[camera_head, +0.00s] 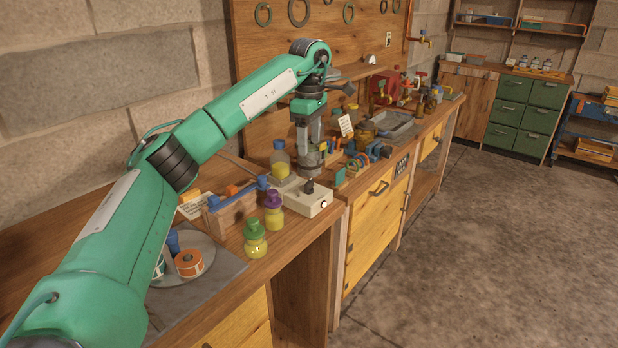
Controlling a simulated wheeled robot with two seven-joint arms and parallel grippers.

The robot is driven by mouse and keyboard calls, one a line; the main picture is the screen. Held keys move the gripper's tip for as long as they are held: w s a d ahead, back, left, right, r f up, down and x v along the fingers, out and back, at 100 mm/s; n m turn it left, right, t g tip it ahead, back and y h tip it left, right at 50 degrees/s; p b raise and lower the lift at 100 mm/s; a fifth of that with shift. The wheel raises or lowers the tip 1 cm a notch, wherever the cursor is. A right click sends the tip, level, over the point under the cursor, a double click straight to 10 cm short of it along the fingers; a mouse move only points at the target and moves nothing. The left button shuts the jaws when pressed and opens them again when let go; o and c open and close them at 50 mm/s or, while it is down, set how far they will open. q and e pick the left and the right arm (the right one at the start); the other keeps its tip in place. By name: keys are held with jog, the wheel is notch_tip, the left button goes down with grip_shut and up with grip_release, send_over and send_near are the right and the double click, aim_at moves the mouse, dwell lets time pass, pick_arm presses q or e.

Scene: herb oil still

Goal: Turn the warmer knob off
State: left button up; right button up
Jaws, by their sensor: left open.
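The warmer looks to be a flat cream box (298,203) on the wooden bench, in the middle of the head view. A small dark upright knob-like part (309,187) stands on its top. A small pale round part (323,204) sits on its front side. My left gripper (311,171) points down just above and behind the box, close to the dark part. It is open, with nothing visible between its fingers. I cannot tell whether it touches the dark part, or how that part is turned. My right gripper is out of view.
A bottle of yellow liquid (280,160) stands behind the box. A purple-capped jar (273,213) and green-capped jar (255,240) stand at its front left. A wooden rack (232,212) is left of them. Blue and orange fittings (366,157) crowd the right.

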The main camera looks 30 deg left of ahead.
aim_at(310, 181)
pick_arm(q)
notch_tip(310, 181, down, 11)
jog(key=shift+f, duration=0.1)
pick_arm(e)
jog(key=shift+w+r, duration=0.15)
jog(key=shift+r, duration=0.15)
pick_arm(q)
jog(key=c, duration=1)
